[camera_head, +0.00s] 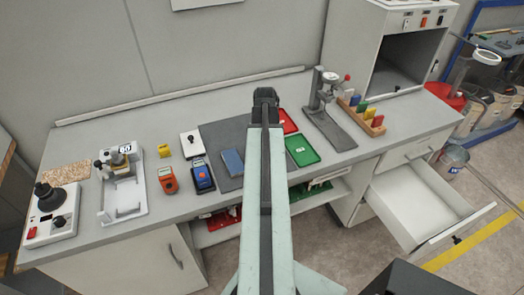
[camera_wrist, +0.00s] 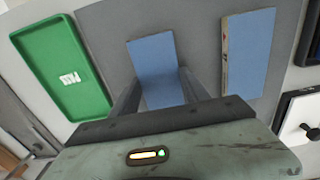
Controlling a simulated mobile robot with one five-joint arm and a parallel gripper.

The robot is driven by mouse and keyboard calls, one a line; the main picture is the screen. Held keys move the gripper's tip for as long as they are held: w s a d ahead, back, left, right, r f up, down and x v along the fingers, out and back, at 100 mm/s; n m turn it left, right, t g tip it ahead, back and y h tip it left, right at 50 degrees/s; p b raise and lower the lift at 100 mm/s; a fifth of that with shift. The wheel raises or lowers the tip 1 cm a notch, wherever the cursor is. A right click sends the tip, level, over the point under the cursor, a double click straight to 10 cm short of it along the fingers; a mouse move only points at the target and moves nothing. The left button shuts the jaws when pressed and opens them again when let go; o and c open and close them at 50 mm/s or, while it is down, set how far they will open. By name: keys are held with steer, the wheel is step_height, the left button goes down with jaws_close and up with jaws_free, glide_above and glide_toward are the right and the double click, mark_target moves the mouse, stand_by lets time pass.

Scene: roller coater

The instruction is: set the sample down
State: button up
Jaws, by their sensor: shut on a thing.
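My gripper (camera_wrist: 158,88) is shut on a flat blue panel, the sample (camera_wrist: 152,56), seen in the wrist view between the two dark fingers. Whether the held sample touches the grey mat (camera_wrist: 202,40) beneath cannot be told. A second blue panel (camera_wrist: 249,52) lies on the mat to its right, apart from it; it also shows in the head view (camera_head: 232,162). In the head view my gripper (camera_head: 265,94) is over the mat's far part, and my arm hides the held sample.
A green tray (camera_wrist: 62,68) labelled with a white tag lies beside the mat, with a red tray (camera_head: 287,121) behind it. A gauge stand (camera_head: 328,110) and a wooden rack (camera_head: 362,118) stand right. Orange and blue meters (camera_head: 202,177) lie left. A drawer (camera_head: 420,207) hangs open.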

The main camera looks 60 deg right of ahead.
steer(key=o, duration=1.4)
steer(key=shift+f, duration=0.1)
step_height(320, 180, up, 12)
steer(key=p, duration=1.2)
